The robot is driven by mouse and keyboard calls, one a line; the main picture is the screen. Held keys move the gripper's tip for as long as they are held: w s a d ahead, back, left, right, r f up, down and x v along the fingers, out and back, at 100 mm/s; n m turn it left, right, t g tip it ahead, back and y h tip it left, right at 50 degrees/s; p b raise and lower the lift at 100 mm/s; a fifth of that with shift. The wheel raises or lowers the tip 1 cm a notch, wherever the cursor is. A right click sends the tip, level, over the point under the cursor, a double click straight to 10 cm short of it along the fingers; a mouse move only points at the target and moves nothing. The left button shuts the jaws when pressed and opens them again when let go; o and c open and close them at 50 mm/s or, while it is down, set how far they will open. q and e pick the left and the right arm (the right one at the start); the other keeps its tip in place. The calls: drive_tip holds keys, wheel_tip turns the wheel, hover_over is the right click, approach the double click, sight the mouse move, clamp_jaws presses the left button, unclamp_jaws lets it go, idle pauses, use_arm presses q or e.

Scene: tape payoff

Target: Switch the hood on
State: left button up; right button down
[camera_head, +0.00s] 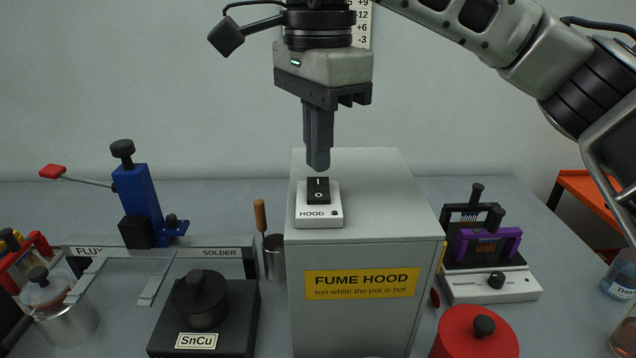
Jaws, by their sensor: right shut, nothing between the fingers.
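The fume hood (402,252) is a grey box with a yellow label reading "FUME HOOD". On its top sits a white switch box (318,222) marked "HOOD", with a black rocker switch (318,191) showing "I" at the top and "O" below. A small dark dot, perhaps an unlit lamp, is at the box's lower right. My right gripper (318,168) points straight down with its fingers shut and empty. Its tips are right above or behind the rocker's upper "I" end; I cannot tell whether they touch. My left gripper is not in view.
Left of the hood are a black SnCu pot (203,300), a flux and solder frame (160,255), a blue clamp stand (138,200) and a metal cup with a wooden-handled tool (273,255). To the right are a white device with purple clip (490,275) and a red lidded container (475,335).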

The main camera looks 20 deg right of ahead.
sight(318, 181)
use_arm(q)
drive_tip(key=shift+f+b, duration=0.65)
drive_tip(key=shift+b, duration=0.1)
use_arm(e)
drive_tip(key=shift+f, duration=1.05)
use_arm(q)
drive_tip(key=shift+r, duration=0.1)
use_arm(e)
drive_tip(key=shift+r, duration=0.15)
drive_tip(key=shift+r+p, duration=0.8)
drive_tip(key=shift+p, duration=0.15)
wheel_tip(318, 181, up, 2)
drive_tip(key=shift+r+p, duration=0.1)
drive_tip(key=shift+p, duration=0.75)
wheel_tip(318, 181, up, 3)
drive_tip(key=shift+f+p, duration=0.2)
drive_tip(key=shift+p, duration=0.95)
drive_tip(key=shift+r, duration=0.25)
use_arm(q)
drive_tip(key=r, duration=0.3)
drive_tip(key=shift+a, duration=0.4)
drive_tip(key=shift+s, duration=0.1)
